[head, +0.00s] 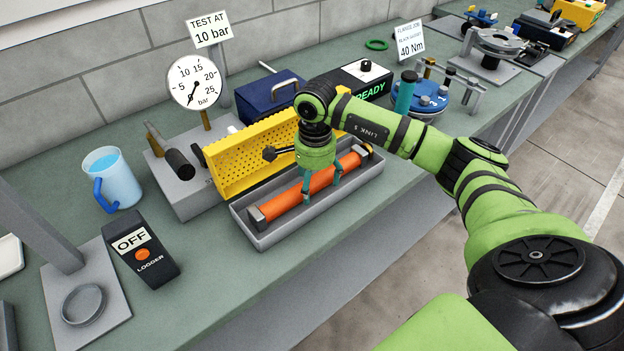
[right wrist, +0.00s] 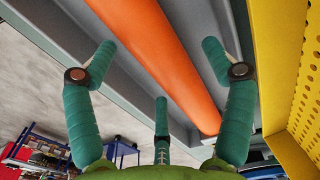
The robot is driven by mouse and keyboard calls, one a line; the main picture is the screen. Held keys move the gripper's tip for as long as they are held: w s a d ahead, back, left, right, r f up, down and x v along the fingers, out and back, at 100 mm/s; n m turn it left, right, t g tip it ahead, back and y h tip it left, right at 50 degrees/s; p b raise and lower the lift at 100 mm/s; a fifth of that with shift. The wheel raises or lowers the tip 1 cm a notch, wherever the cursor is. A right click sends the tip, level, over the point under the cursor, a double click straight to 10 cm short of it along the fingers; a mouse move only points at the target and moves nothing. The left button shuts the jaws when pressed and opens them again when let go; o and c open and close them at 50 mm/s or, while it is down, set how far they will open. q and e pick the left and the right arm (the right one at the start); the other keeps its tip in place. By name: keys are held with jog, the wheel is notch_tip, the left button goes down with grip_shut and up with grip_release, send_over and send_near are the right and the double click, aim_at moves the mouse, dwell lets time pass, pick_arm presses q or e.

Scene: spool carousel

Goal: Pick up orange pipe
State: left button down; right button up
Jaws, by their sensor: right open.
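The orange pipe (head: 289,200) has grey end pieces and lies lengthwise in a long grey tray (head: 243,226) on the bench. My right gripper (head: 321,190) points down over the pipe, right of its middle. Its teal fingers are spread and reach down around the pipe's sides. In the right wrist view the pipe (right wrist: 160,50) runs diagonally between the open fingers (right wrist: 158,46), with no clear grip on it. Whether any finger touches the pipe, I cannot tell. My left gripper is not in view.
A yellow perforated panel (head: 240,160) stands right behind the tray. A grey block with a pressure gauge (head: 193,82), a blue mug (head: 115,180) and a black logger (head: 143,252) are to the left. A blue carousel (head: 428,98) is at the back right. The bench before the tray is clear.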

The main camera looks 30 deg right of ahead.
jog(key=c, duration=1.6)
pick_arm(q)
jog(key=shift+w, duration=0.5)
pick_arm(e)
jog(key=shift+c, duration=0.3)
